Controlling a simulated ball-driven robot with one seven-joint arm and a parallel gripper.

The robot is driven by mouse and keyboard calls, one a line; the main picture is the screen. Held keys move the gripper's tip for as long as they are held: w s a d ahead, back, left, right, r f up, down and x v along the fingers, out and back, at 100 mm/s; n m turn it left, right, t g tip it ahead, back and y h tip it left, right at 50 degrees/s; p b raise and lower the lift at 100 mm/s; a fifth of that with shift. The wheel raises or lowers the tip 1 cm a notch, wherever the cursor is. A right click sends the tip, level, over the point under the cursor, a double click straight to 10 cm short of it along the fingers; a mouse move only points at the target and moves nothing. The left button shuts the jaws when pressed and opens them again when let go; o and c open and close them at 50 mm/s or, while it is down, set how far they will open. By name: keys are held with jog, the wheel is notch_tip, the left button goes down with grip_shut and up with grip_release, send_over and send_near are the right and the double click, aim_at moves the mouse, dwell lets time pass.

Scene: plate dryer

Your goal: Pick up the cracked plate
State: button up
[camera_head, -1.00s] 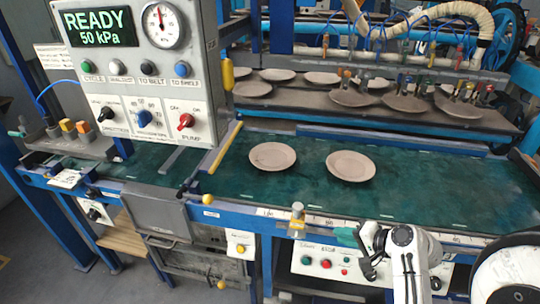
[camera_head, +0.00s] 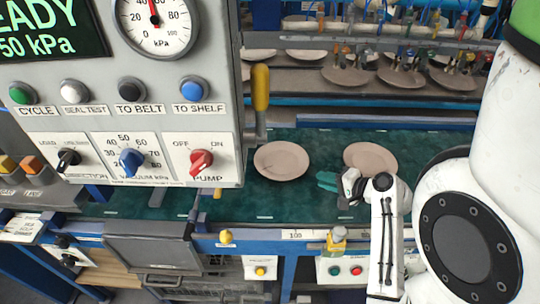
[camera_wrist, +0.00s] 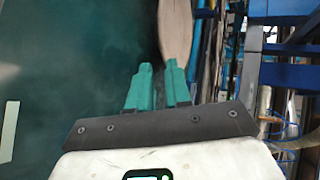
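The right plate (camera_head: 370,158) is partly hidden by my arm. My gripper (camera_head: 327,181) has green fingers and is just in front of the gap between the plates. In the wrist view, my gripper (camera_wrist: 158,68) has its fingers apart with nothing between them. One plate (camera_wrist: 175,28) shows beyond the right finger, apart from it as far as I can see.
A control panel (camera_head: 100,130) with a gauge and knobs stands at the left, above the belt, with a yellow-handled lever (camera_head: 260,88) beside it. A rack at the back holds more plates (camera_head: 345,76) under suction hoses.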

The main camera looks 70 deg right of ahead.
aim_at(300, 172)
jog(key=p+x, duration=0.1)
jog(key=x, duration=0.8)
jog(key=shift+w+d+r, duration=0.1)
jog(key=shift+w+r, duration=0.05)
jog(key=shift+w, duration=0.1)
jog(key=shift+w+d+f, duration=0.25)
jog(key=shift+w+f, duration=0.1)
jog(key=shift+w, duration=0.15)
grip_shut()
